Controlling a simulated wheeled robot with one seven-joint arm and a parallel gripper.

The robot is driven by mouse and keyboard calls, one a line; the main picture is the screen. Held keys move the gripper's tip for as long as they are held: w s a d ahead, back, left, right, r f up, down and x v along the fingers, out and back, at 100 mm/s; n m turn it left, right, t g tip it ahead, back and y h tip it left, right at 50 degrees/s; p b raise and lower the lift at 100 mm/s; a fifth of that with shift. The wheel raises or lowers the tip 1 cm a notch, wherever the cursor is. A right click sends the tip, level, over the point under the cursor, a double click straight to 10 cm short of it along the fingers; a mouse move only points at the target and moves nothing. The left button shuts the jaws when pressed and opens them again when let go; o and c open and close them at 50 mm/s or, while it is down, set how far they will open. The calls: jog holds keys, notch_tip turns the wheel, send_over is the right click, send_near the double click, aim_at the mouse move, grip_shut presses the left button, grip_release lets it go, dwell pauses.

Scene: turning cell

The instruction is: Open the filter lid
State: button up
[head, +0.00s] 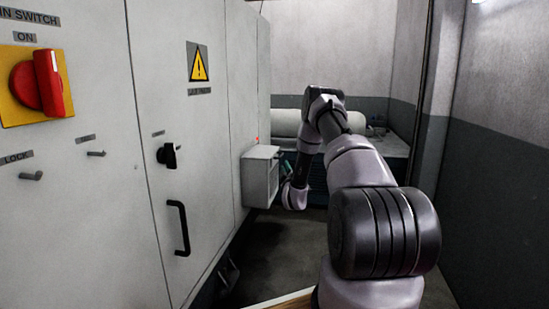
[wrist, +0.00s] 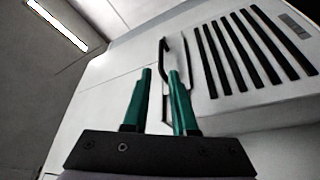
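The filter lid (wrist: 225,110) is a pale panel with a row of black slots, at the right of the wrist view. A thin black handle (wrist: 163,45) stands at its left edge. My gripper (wrist: 160,72) has two green fingers that stand apart with a clear gap. The handle shows between and behind the fingertips; whether a finger touches it I cannot tell. In the head view the filter box (head: 260,178) sticks out from the cabinet wall, and my gripper (head: 287,165) is beside its right side, mostly hidden by my arm. The lid looks closed.
The white cabinet (head: 190,125) runs along the left, with a black door handle (head: 180,228), a knob (head: 167,155) and a red main switch (head: 38,83). A worktop (head: 390,146) stands at the back. A grey wall (head: 500,190) closes the right. The floor (head: 285,240) between is clear.

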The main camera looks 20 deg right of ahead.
aim_at(281, 156)
jog(key=x, duration=1)
jog(key=shift+w, duration=0.4)
grip_shut()
dwell(1.0)
